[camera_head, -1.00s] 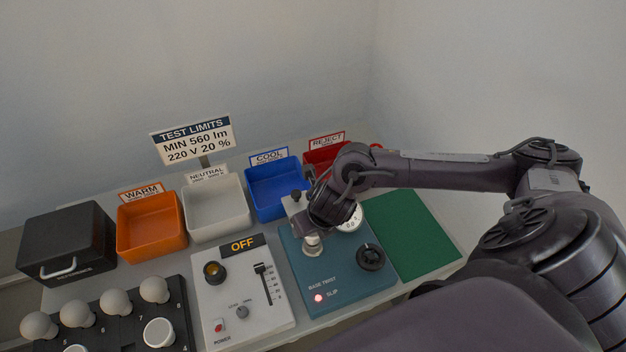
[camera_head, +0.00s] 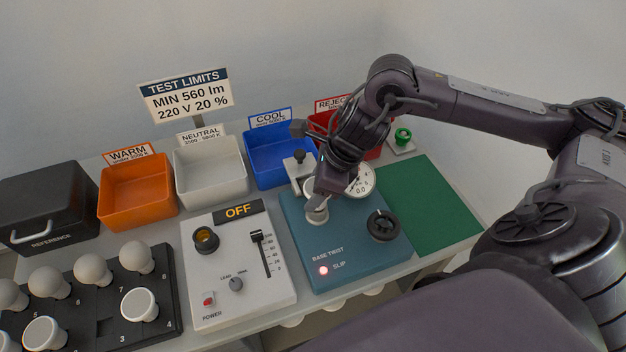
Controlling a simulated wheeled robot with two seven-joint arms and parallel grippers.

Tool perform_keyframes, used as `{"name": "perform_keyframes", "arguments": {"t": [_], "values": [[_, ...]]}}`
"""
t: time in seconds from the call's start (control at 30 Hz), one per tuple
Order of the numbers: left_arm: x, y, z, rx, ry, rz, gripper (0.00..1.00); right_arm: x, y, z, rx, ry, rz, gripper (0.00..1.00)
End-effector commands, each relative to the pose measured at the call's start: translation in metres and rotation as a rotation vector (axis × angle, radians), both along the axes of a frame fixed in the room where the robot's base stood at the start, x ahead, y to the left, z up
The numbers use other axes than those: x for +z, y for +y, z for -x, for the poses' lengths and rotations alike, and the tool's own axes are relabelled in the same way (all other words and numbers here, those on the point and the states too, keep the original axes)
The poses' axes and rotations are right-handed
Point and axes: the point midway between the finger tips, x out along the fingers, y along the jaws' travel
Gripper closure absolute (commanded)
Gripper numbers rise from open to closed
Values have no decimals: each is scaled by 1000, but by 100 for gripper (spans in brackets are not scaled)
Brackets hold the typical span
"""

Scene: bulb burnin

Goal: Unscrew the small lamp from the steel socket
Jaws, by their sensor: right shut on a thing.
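The steel socket (camera_head: 316,214) stands on the blue base-twist tester (camera_head: 345,258) as a short, shiny, round piece. My right gripper (camera_head: 325,185) comes down over it from above, with its jaws shut at the socket's top. The small lamp is hidden by the jaws, so I cannot see how far it sits in the socket. The tester's red SLIP light (camera_head: 323,270) is lit. My left gripper is not in view.
A black knob (camera_head: 382,225) and a dial (camera_head: 360,180) sit close to my right gripper. A clamp with a black knob (camera_head: 299,160) stands behind the socket. The OFF power box (camera_head: 238,265) is left of the tester. A green mat (camera_head: 430,205) lies clear at right.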

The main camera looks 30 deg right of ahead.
Motion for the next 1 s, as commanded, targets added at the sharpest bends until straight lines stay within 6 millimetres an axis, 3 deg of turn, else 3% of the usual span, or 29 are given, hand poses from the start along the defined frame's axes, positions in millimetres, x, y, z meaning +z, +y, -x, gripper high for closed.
{"name": "perform_keyframes", "arguments": {"t": [0.03,0.3,0.43,0.7,1.0], "values": [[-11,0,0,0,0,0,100,-5,-6,-2,65,-1,14,69],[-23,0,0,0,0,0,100,0,-3,0,454,1,12,70],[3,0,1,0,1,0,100,10,-3,2,606,7,14,70],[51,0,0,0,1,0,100,10,-1,5,928,13,13,70],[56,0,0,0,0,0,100,0,-1,7,1035,12,12,70]]}}
